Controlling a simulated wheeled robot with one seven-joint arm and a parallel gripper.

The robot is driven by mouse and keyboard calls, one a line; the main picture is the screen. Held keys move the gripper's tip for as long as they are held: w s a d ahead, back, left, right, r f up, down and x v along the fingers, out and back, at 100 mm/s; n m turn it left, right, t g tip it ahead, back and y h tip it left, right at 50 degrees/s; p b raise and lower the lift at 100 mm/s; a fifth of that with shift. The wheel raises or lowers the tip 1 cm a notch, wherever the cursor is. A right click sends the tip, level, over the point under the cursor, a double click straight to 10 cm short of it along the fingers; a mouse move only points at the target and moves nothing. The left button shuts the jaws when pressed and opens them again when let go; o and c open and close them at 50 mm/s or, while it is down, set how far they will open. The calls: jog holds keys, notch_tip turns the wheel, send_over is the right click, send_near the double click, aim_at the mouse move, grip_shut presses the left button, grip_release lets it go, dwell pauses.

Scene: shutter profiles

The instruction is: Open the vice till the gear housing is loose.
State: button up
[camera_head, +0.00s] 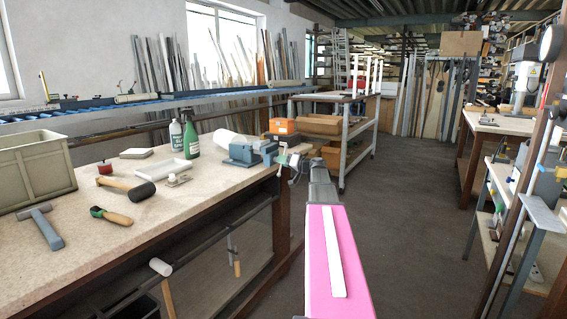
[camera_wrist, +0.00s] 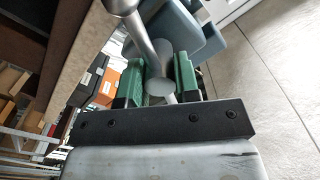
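The blue-grey vice (camera_head: 240,152) stands on the bench near its right end in the head view. Part of its body (camera_wrist: 185,25) fills the top of the wrist view. Its metal handle bar (camera_wrist: 146,42) has a ball end at the top and runs down between my fingers, past a round end face. My gripper (camera_head: 286,160) is at the bench's right edge, at the vice's handle side. In the wrist view its green fingers (camera_wrist: 160,75) lie close on both sides of the handle and seem shut on it. I cannot clearly pick out the gear housing or the jaw gap.
An orange box (camera_head: 282,126) shows behind the vice. A trolley (camera_head: 345,150) stands beyond. The floor (camera_head: 410,220) at right is clear.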

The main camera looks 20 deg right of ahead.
jog(key=o, duration=0.4)
jog(key=shift+w+a, duration=0.15)
jog(key=v, duration=1.1)
